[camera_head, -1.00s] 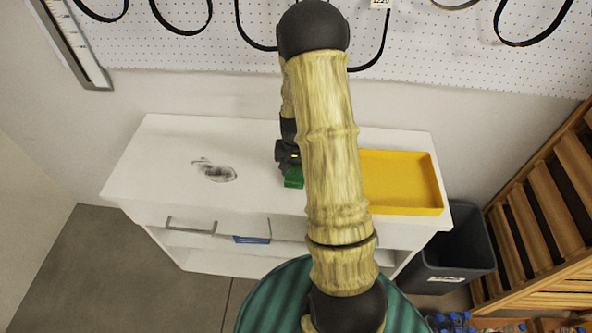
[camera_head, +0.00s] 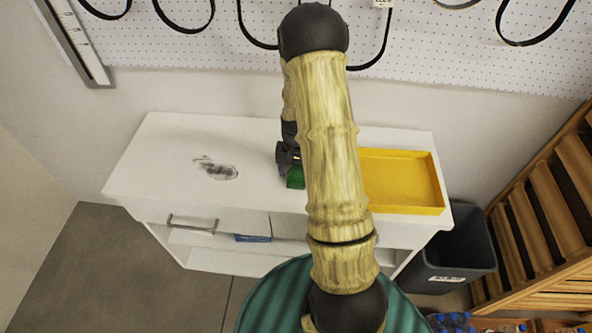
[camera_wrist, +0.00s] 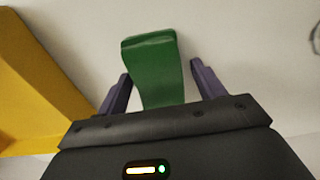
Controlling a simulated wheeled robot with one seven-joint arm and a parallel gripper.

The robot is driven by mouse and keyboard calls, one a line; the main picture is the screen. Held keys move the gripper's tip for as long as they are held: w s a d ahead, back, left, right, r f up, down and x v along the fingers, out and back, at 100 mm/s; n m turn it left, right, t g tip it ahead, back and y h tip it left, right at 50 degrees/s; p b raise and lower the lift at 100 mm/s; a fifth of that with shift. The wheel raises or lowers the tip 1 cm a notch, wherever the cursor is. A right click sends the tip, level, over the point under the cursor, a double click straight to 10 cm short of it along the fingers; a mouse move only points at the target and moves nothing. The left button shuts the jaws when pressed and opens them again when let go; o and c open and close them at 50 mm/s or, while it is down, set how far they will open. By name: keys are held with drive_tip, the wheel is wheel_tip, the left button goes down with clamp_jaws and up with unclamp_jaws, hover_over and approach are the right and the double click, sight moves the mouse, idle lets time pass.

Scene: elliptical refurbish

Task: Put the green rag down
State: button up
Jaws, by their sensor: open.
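The green rag (camera_wrist: 155,68) lies on the white tabletop, between the spread fingers of my gripper (camera_wrist: 160,85) in the wrist view. Gaps show between the rag and both fingers, so my gripper is open and not holding it. In the head view a small part of the green rag (camera_head: 296,178) shows beside my arm, with my gripper (camera_head: 290,165) just behind it. My arm hides the rest of the rag there.
A yellow tray (camera_head: 405,208) stands on the white table (camera_head: 150,165), right of my arm; it also shows at left in the wrist view (camera_wrist: 35,90). A dark bin (camera_head: 455,255) stands right of the table.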

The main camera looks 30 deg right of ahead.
sight(297, 170)
drive_tip(key=shift+s+d+f, duration=0.1)
drive_tip(key=shift+s+f, duration=0.05)
drive_tip(key=shift+s, duration=0.1)
drive_tip(key=shift+d+r, duration=0.15)
drive_tip(key=shift+r, duration=0.25)
wheel_tip(297, 170, up, 12)
drive_tip(key=shift+w+b, duration=0.15)
drive_tip(key=shift+b, duration=0.25)
drive_tip(key=shift+f, duration=0.1)
drive_tip(key=s+a+r+n+t, duration=0.1)
drive_tip(key=s+a+r+n, duration=0.1)
drive_tip(key=s+a, duration=0.4)
drive_tip(key=s+a+r+n+t, duration=0.1)
drive_tip(key=s+a+r+n, duration=0.1)
drive_tip(key=s+a+n, duration=0.2)
drive_tip(key=s+a, duration=0.2)
drive_tip(key=a, duration=0.1)
drive_tip(key=shift+a+r+n+t, duration=0.3)
drive_tip(key=shift+a+r+n, duration=0.05)
drive_tip(key=shift+r+n, duration=0.05)
